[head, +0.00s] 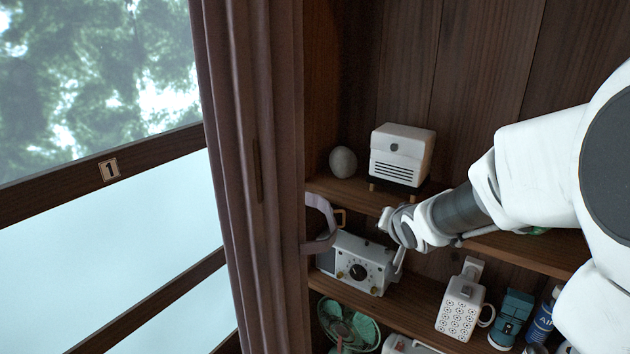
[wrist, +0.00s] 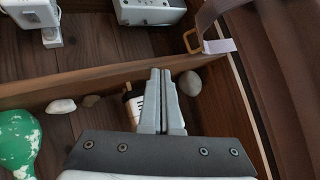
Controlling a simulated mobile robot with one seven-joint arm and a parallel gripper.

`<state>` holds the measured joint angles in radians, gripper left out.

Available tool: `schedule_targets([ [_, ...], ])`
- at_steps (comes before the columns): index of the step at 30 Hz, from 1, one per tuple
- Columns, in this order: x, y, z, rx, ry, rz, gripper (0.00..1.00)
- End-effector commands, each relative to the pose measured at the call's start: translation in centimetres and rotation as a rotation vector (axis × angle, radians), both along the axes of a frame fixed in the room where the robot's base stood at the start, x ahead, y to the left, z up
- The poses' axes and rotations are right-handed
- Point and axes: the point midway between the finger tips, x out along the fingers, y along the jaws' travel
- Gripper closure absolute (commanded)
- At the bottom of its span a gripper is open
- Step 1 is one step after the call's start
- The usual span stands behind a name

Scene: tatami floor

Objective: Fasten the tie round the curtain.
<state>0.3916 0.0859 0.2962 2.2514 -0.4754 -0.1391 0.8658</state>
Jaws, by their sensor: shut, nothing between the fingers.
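The mauve curtain (head: 250,150) hangs gathered beside the window, left of the shelves. The pale mauve tie (head: 327,212) curves out from the curtain's right edge, with no band visible across the curtain's front. A brass-coloured ring (head: 341,217) is at the tie; in the wrist view the ring (wrist: 192,41) is beside the tie's pale end (wrist: 220,46). The curtain (wrist: 285,75) fills the right of that view. My gripper (head: 386,219) is right of the ring, apart from it. In the wrist view my gripper (wrist: 162,72) has its fingers together, empty, below-left of the ring.
A white slatted box (head: 402,155) and a round stone (head: 343,162) stand on the upper shelf (head: 470,240). A grey radio (head: 355,264) sits below, close to the tie.

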Motion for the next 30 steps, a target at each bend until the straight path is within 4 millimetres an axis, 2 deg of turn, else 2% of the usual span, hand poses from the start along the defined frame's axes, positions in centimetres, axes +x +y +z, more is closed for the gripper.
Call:
schedule_targets([
  [1, 0.9, -0.1, -1.5, 0.048, -0.011, -0.004, 1.0],
  [6, 3.6, 0.3, -4.5, 0.231, -0.073, -0.003, 1.0],
  [15, 6.8, 0.7, -8.4, 0.625, -0.19, -0.011, 1.0],
  [24, 8.0, -0.1, -9.5, 1.009, -0.312, -0.021, 1.0],
  [30, 8.2, -0.6, -9.3, 1.127, -0.354, -0.022, 1.0],
])
